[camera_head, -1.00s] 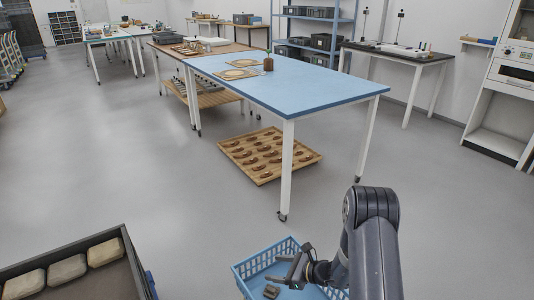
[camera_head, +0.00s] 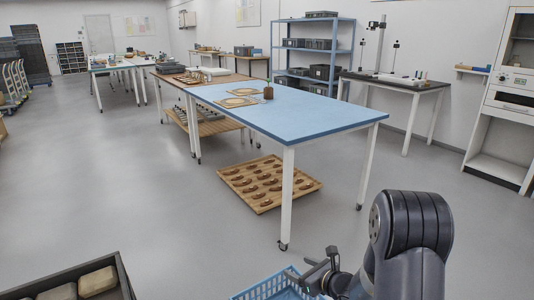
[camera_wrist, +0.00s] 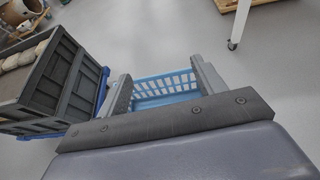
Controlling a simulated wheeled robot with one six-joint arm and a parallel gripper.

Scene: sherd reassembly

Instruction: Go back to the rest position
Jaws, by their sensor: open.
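My gripper (camera_head: 308,268) is in the lower part of the head view, above the blue basket (camera_head: 268,289). Its two jaws stand apart with nothing between them. In the wrist view my gripper (camera_wrist: 163,84) has one finger on each side, and the basket's slatted wall (camera_wrist: 165,86) shows beyond the gap. My arm is bent at the lower right of the head view. The basket's inside is mostly cut off by the frame edge.
A dark crate (camera_head: 122,270) with pale blocks (camera_head: 97,281) stands at the lower left. A blue-topped table (camera_head: 300,114) stands ahead, with a wooden tray (camera_head: 268,183) of brown pieces on the floor beneath. Grey floor (camera_head: 120,190) is clear to the left.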

